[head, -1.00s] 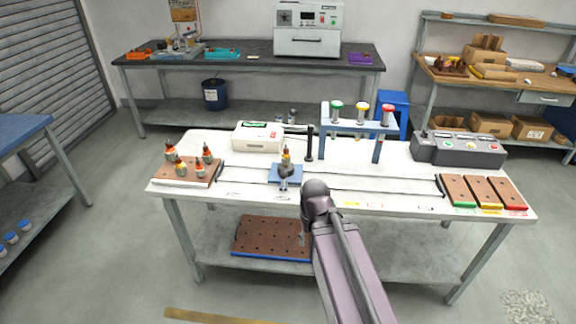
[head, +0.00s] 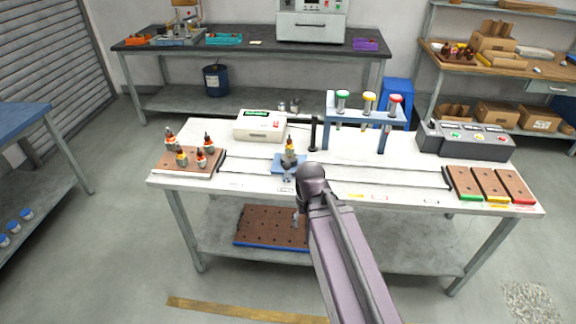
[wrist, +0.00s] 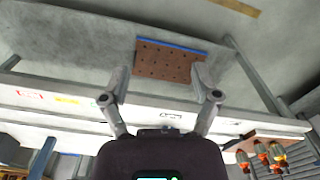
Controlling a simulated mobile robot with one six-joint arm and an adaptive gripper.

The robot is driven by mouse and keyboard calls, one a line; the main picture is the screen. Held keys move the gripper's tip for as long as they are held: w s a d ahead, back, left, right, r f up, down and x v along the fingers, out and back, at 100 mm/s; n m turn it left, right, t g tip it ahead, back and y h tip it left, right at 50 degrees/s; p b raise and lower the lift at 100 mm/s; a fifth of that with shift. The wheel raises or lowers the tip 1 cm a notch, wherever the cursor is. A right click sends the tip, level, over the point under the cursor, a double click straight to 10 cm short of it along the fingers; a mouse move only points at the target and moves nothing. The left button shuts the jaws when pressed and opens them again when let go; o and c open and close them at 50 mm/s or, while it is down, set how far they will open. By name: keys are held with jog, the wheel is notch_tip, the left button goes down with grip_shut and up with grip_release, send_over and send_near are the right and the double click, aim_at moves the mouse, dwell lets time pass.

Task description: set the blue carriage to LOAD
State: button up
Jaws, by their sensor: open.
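The blue carriage (head: 279,169) sits on the rail track left of the middle of the white table. An armature (head: 290,153) with an orange-yellow top stands upright on it, and a small grey part sticks out at its front. My arm's end is just right of and in front of the carriage in the head view and hides part of the track. My gripper (wrist: 160,72) is open and empty in the wrist view, with its fingers pointing towards the lower shelf. The carriage cannot be made out in the wrist view.
A brown board with several armatures (head: 201,158) is at the table's left. A blue frame with coloured-top posts (head: 366,112), a black post (head: 313,133) and a white box (head: 260,125) stand behind the track. Brown trays (head: 490,185) and a grey control box (head: 466,140) are at the right.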

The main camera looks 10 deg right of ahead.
jog(key=m+y+p, duration=0.1)
jog(key=y+p, duration=0.1)
jog(key=p, duration=0.9)
send_near(287, 165)
notch_tip(287, 165, up, 3)
jog(key=d, duration=0.1)
jog(key=shift+w+f, duration=0.25)
jog(key=shift+w, duration=0.15)
jog(key=shift+f+b, duration=0.15)
jog(key=shift+b, duration=0.25)
jog(key=a+f+b, duration=0.1)
jog(key=f+b, duration=0.7)
jog(key=a+f+b, duration=0.1)
jog(key=f+b, duration=0.4)
jog(key=shift+w+a+f, duration=0.1)
jog(key=shift+w+a, duration=0.05)
jog(key=shift+a, duration=0.15)
grip_shut()
